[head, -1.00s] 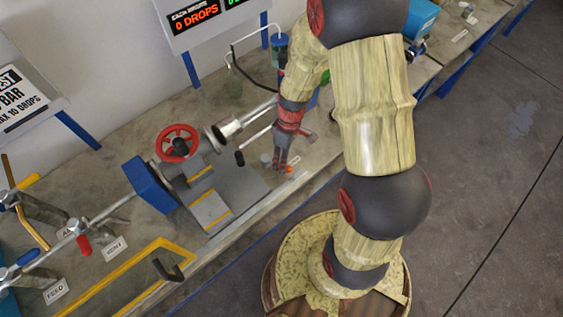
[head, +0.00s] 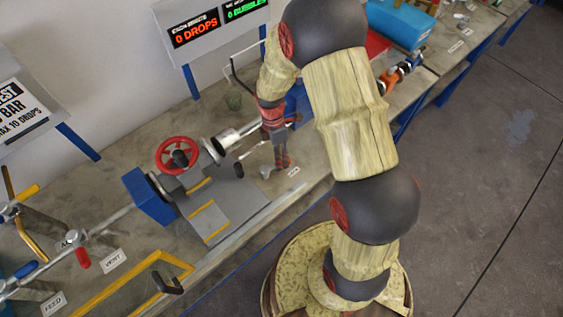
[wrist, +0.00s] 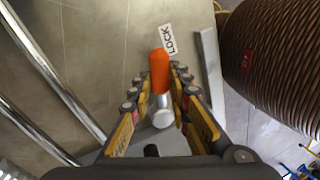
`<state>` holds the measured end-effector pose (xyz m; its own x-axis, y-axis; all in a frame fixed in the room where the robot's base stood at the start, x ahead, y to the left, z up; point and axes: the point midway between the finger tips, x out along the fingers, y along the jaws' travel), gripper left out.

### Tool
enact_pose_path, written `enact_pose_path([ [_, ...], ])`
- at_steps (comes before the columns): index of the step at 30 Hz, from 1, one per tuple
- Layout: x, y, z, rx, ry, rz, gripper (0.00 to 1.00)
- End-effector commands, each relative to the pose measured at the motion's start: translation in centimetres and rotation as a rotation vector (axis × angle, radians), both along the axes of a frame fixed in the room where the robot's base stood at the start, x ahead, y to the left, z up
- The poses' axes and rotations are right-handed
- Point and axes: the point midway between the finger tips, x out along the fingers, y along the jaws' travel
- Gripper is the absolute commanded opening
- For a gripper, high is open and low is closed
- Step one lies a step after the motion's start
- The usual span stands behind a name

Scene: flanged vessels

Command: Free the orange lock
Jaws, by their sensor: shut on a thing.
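The orange lock (wrist: 159,70) is an upright-looking orange grip on a silver rod (wrist: 162,112), beside a white LOCK label (wrist: 169,39) in the wrist view. My gripper (wrist: 160,80) has its fingers on both sides of the orange grip and is shut on it. In the head view my gripper (head: 281,161) points down at the bench just right of the grey flanged-vessel fixture (head: 215,205). The orange grip is hidden there behind the fingers.
A red handwheel (head: 178,150) and a silver vessel end (head: 226,140) stand left of my gripper. A thin rod with a black knob (head: 239,170) lies close by. Chrome rails (wrist: 50,65) run along the left of the wrist view.

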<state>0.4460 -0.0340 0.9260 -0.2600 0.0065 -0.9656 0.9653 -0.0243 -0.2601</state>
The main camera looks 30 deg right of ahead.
Motion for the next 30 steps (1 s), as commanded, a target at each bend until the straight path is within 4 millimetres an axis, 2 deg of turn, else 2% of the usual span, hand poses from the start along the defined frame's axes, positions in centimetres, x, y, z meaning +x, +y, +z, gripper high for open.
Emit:
enact_pose_path([
  [12,1.6,0.3,0.1,0.0,-0.004,0.246,0.0],
  [30,2.1,0.5,0.1,0.0,-0.006,0.305,0.0],
])
